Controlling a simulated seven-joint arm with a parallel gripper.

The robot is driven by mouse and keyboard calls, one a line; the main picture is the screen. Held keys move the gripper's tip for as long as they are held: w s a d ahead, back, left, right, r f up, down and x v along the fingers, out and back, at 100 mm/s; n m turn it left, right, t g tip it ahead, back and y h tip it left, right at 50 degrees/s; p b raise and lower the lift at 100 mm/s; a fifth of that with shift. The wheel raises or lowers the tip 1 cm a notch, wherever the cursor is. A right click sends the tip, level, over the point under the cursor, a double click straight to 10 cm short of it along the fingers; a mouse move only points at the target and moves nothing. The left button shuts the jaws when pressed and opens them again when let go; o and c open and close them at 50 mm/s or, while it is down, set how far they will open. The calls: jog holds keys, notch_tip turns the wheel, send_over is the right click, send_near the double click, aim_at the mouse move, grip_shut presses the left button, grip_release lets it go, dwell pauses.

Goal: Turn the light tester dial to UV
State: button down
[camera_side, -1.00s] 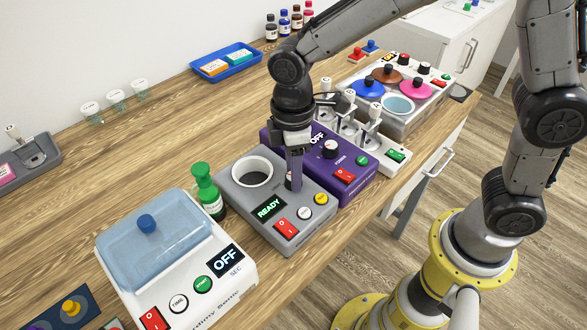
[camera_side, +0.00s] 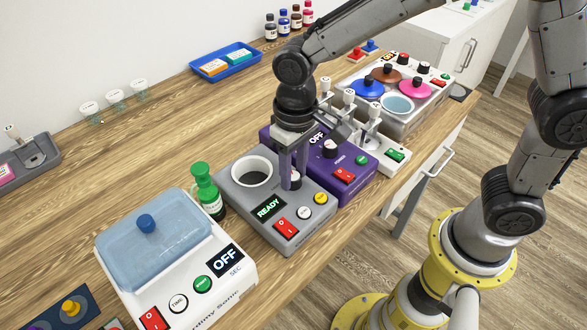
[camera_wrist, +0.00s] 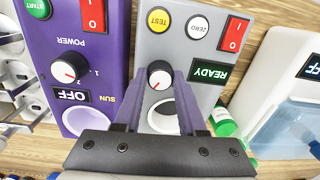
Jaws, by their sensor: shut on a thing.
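The grey light tester (camera_side: 232,200) stands on the bench with a round white-rimmed well, a lit READY display (camera_side: 269,208), a red switch, and white and yellow buttons. Its dial (camera_wrist: 160,74) is a black knob with a white face and a small red mark, which points down and slightly left in the wrist view. My gripper (camera_side: 293,183) points down over the tester, with one purple finger on each side of the dial, shut on it. The dial's scale labels, including UV, cannot be read.
A purple device (camera_side: 350,185) reading OFF, with its own dial (camera_wrist: 70,68), stands close beside the tester. On the other side are a green-capped bottle (camera_side: 207,190) and a white machine (camera_side: 150,240) with a blue lid. Open bench lies behind the tester.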

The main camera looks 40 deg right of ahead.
aim_at(296, 175)
jog(key=shift+r+m, duration=0.1)
jog(key=shift+m, duration=1.6)
jog(key=shift+c, duration=2.4)
grip_release()
notch_tip(296, 175, up, 14)
jog(key=shift+d, duration=0.2)
